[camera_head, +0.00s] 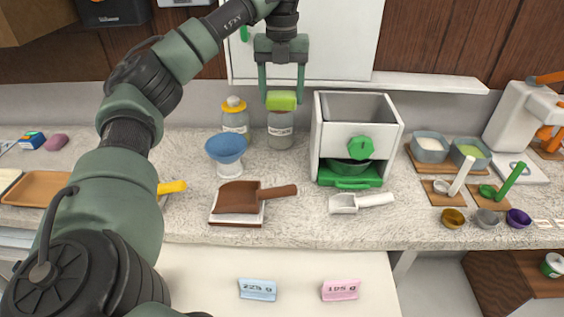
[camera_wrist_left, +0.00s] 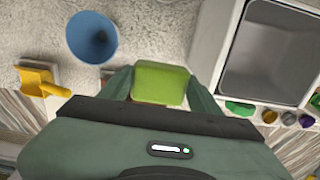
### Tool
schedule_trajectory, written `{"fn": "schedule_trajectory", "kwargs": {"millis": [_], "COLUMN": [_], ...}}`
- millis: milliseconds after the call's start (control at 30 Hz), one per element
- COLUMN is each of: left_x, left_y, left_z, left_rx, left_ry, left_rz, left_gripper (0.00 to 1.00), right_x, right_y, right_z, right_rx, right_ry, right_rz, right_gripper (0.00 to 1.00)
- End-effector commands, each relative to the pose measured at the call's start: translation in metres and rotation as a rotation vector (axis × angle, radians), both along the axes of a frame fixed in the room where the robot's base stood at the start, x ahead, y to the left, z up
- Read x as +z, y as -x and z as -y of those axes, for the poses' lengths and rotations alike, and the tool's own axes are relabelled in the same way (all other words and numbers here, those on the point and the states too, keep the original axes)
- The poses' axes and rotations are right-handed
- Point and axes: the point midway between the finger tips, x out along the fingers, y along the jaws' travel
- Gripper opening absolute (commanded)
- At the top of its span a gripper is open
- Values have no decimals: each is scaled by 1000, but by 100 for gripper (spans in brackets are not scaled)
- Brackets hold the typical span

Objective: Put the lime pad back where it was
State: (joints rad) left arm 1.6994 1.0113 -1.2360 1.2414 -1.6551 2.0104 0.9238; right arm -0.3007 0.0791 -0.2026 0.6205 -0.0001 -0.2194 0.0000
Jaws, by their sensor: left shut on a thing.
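The lime pad (camera_head: 281,101) is a small yellow-green block. My left gripper (camera_head: 281,95) points down and is shut on it, one finger on each side. In the head view the pad overlaps the top of a labelled glass jar (camera_head: 280,135); I cannot tell whether it touches the jar or is held above or in front of it. In the left wrist view the pad (camera_wrist_left: 160,83) sits between the fingers and hides what is below it. My right gripper is not in view.
A yellow-lidded jar (camera_head: 235,120) and a blue funnel-shaped cup (camera_head: 226,149) stand close on the left. A white box machine with a green knob (camera_head: 360,148) stands close on the right. A brown scoop (camera_head: 238,195) lies in front. Bare counter (camera_head: 300,165) shows between them.

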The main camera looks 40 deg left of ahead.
Motion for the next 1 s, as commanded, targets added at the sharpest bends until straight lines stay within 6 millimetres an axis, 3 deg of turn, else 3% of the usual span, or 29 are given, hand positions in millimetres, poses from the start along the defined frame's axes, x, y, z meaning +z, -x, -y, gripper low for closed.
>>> {"fn": "schedule_trajectory", "kwargs": {"millis": [33,167,333,733,1000], "left_x": [-11,-22,-57,-151,-179], "left_y": [0,0,1,1,1], "left_z": [0,0,0,-1,0], "left_rx": [-1,-1,-2,-1,0], "left_ry": [0,0,1,0,0], "left_rz": [0,-1,-6,-6,-3], "left_gripper": [19,19,19,19,19], "right_x": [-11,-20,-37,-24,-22], "right_y": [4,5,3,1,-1], "right_z": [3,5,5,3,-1], "right_rx": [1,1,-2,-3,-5], "right_ry": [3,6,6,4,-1], "right_rz": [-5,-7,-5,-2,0], "right_gripper": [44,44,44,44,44]}}
